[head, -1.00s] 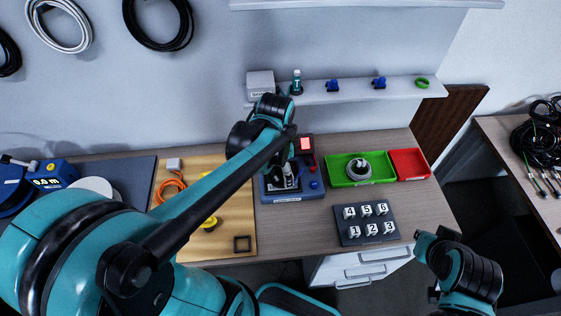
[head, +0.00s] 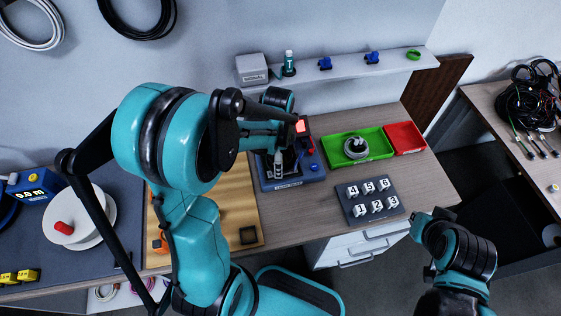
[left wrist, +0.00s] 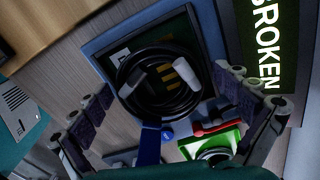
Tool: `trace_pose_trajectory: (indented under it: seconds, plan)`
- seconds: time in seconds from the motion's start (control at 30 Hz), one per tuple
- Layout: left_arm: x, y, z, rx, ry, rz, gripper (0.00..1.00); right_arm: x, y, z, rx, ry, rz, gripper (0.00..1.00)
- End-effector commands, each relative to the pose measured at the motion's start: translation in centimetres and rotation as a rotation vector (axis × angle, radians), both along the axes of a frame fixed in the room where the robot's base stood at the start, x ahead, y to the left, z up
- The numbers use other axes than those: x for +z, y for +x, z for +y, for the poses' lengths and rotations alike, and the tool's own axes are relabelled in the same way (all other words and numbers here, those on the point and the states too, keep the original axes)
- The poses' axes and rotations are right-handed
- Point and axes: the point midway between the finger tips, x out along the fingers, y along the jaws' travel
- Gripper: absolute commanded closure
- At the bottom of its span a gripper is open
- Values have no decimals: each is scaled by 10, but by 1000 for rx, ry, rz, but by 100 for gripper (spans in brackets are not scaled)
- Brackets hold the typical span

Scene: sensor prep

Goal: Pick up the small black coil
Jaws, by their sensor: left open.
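The small black coil (left wrist: 150,97) lies on the blue-framed tester in the left wrist view, with a grey plug and a white plug on top of its loops. My left gripper (left wrist: 167,82) is open, with one finger on each side of the coil and nothing between them in its grasp. In the head view the left gripper (head: 279,138) hangs over the blue tester (head: 292,184), and my arm largely hides the coil there. My right gripper (head: 434,240) is at the lower right, away from the table; its jaws are not clear.
A green tray (head: 384,153) holding a grey coil (head: 355,147) and a red tray (head: 405,138) are right of the tester. A numbered dark block (head: 357,190) stands in front. A panel reading BROKEN (left wrist: 268,45) is close to the right finger. A shelf (head: 340,80) runs behind.

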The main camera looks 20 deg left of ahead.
Motion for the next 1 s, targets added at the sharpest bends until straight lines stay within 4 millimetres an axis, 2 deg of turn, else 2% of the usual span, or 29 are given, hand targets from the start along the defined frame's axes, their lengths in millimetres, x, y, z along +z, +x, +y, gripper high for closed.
trace_pose_trajectory:
  seconds: [0.2,0.4,0.47,0.5,0.77,0.87,1.0]
  plan:
    - [0,0,0,0,0,0,0,1,0,0,0,0,0,100]
    - [0,0,0,1,0,0,50,1,0,0,0,0,0,100]
    - [0,0,0,1,0,0,50,1,0,0,0,0,0,100]
    - [0,0,0,1,0,0,55,1,0,0,0,0,0,100]
    - [3,0,0,1,0,0,55,2,0,0,0,0,0,100]
    - [11,0,0,1,0,0,55,5,0,0,0,0,0,100]
    - [32,-1,0,1,1,0,55,15,0,0,0,0,0,100]
